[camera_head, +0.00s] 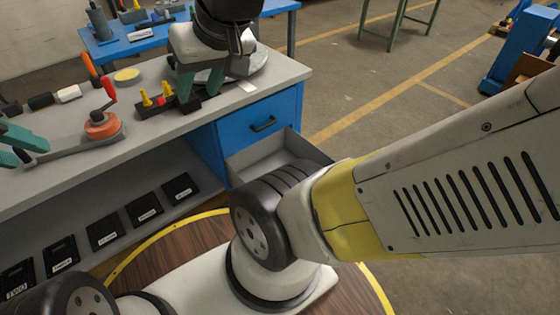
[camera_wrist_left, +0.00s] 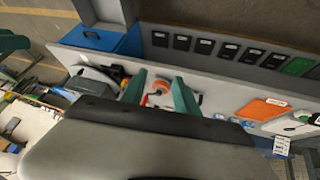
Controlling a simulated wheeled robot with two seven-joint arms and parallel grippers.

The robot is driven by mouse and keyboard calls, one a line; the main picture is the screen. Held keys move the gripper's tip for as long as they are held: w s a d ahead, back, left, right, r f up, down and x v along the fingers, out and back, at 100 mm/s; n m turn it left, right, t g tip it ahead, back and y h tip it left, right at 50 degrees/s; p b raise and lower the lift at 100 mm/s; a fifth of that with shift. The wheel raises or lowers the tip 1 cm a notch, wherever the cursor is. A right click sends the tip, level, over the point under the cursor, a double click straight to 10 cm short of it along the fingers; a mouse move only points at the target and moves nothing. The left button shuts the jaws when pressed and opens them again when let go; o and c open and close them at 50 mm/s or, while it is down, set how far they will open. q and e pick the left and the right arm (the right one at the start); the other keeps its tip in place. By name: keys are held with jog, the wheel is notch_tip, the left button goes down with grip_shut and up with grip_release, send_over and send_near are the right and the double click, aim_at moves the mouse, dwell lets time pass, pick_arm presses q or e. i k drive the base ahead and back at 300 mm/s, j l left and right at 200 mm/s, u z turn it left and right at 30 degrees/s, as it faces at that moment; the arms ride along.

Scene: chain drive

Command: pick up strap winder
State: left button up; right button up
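The strap winder (camera_head: 103,126) stands on the grey workbench, with an orange round body and a red crank handle that sticks up. A flat grey strip runs from it to the left. My left gripper (camera_head: 18,146) is at the left picture edge, open, with its green fingers apart and apart from the orange body. In the left wrist view the winder (camera_wrist_left: 158,92) shows beyond and between the green fingers (camera_wrist_left: 160,96), partly hidden by them. My right gripper (camera_head: 200,84) is over the bench farther back, its green fingers apart with nothing seen held.
A small rack with yellow and red pieces (camera_head: 155,98) stands close to the right gripper. A yellow disc (camera_head: 127,75) lies behind the winder. An open drawer (camera_head: 270,155) juts from the blue cabinet (camera_head: 262,115). Black labelled bins (camera_head: 105,232) line the lower shelf.

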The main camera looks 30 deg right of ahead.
aim_at(110, 130)
jog(key=j+z, duration=0.15)
jog(key=z, duration=0.3)
jog(key=j+z, duration=0.1)
jog(key=z, duration=0.35)
jog(key=k+z, duration=0.15)
jog(key=z, duration=0.3)
jog(key=j+z, duration=0.15)
jog(key=z, duration=0.3)
jog(key=u, duration=2)
jog(key=i+u, duration=0.25)
jog(key=i, duration=0.2)
jog(key=i+l+u, duration=0.3)
jog(key=i, duration=0.15)
